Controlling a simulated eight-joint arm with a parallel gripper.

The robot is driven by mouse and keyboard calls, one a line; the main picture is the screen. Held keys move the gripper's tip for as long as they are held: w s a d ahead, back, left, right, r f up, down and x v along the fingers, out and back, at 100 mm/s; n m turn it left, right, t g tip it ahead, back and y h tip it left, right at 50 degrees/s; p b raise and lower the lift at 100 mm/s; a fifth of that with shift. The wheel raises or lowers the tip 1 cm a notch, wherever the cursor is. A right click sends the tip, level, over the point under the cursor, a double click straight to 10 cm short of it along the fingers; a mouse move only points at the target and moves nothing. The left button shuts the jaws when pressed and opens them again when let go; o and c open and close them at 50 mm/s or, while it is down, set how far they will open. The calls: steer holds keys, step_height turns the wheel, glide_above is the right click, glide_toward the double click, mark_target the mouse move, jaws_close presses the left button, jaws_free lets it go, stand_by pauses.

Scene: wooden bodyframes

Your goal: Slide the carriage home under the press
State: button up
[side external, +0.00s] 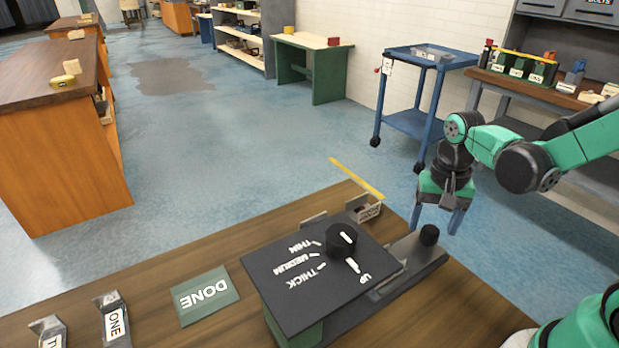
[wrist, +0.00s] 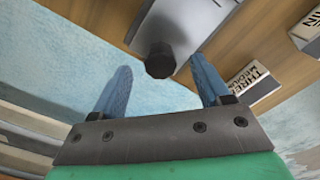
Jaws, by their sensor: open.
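The press (side external: 322,262) is a black-topped box on the wooden bench, with a round dial (side external: 342,238) and the words THIN, MEDIUM, THICK and UP. The carriage is a grey slide (side external: 412,262) sticking out from the press's right side, with a black knob (side external: 429,235) upright near its outer end. In the wrist view the knob (wrist: 159,60) shows just ahead of the gap between my fingertips, on the grey carriage (wrist: 185,28). My gripper (side external: 437,220) is open and empty, pointing down close to the knob. I cannot tell whether a finger touches it.
A green DONE plate (side external: 206,296) lies left of the press. A holder labelled ONE (side external: 116,322) and another beside it stand further left. A small tray (side external: 366,209) sits behind the press. In the wrist view a block labelled THREE MEDIUM (wrist: 252,85) lies right of my fingers.

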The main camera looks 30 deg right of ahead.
steer(key=shift+f, duration=1.15)
jaws_close()
stand_by(0.7)
